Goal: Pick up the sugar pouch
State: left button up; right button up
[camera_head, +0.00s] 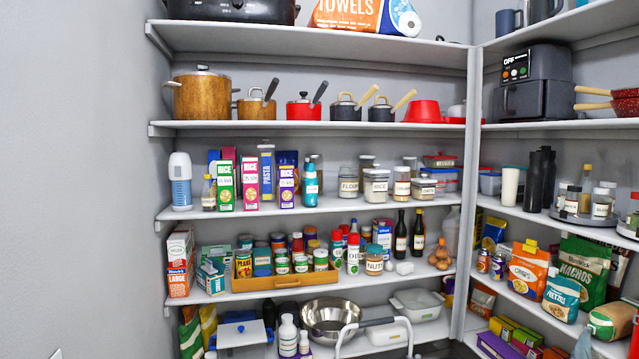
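I cannot pick out a pouch that reads as sugar. Bagged goods stand on the right-hand shelves: an orange pouch (528,270), a blue and white pouch (562,296) and a green nachos bag (583,268). The small print on the first two is not clear. Neither of my grippers shows in the head view.
Shelves (320,125) fill the back and right walls of a pantry corner. Pots, jars, boxes, cans and bottles crowd them. A steel bowl (329,318) sits low in the middle. A white curved handle (375,324) stands before it. The left wall (75,180) is bare.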

aim_at(310, 182)
jog(key=i+j+z, duration=0.2)
jog(key=i+j, duration=0.2)
jog(key=z, duration=3.3)
jog(key=u, duration=3.3)
jog(key=i+l, duration=0.3)
